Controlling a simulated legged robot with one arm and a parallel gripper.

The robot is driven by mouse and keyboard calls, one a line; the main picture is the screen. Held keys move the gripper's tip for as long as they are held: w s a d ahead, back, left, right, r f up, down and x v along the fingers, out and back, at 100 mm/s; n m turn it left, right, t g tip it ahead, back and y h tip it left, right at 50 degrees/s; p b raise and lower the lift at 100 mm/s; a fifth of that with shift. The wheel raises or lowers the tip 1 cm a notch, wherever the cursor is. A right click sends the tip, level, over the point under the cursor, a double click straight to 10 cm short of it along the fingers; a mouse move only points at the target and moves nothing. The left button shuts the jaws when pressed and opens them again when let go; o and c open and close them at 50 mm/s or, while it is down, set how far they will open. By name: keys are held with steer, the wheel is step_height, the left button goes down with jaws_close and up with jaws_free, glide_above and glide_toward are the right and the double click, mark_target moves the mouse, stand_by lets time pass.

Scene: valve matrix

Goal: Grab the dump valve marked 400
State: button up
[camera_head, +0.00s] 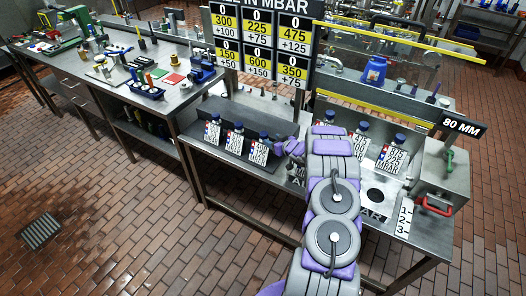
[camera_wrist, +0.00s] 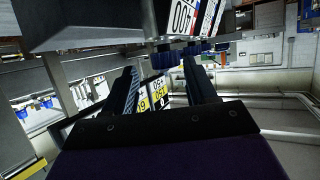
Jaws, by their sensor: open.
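Three dump valves with dark blue caps and white number cards stand in a row left of my arm in the head view. The right-hand valve's card (camera_head: 259,151) seems to read 400 MBAR, but the print is small. My gripper (camera_head: 290,147) is just right of that valve, partly hidden by my arm. In the wrist view, my gripper (camera_wrist: 160,65) is open, its two dark fingers apart, with nothing held between them. A white card (camera_wrist: 183,18) with an inverted number ending in zeros shows beyond the fingertips, with blue caps (camera_wrist: 194,52) near the right finger.
More carded valves (camera_head: 388,156) stand right of my arm on the steel bench. A pressure board (camera_head: 262,45) rises behind. A yellow-edged clear guard (camera_head: 375,105) and a grey box with a red handle (camera_head: 436,205) are at right. Brick floor lies open in front.

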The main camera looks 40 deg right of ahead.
mark_target(267, 137)
steer(key=shift+w+a+f, duration=0.1)
steer(key=shift+w+a, duration=0.15)
steer(key=shift+w, duration=0.2)
steer(key=shift+w+a+f, duration=0.1)
steer(key=shift+w+a, duration=0.1)
steer(key=shift+w, duration=0.25)
steer(key=w, duration=0.1)
steer(key=w+f, duration=0.1)
steer(key=w+d+b, duration=0.1)
steer(key=shift+w+d+f, duration=0.1)
steer(key=shift+w+f, duration=0.3)
steer(key=shift+w, duration=0.35)
steer(key=shift+w+a, duration=0.2)
steer(key=shift+a, duration=0.15)
steer(key=shift+d, duration=0.2)
steer(key=c, duration=0.4)
jaws_close()
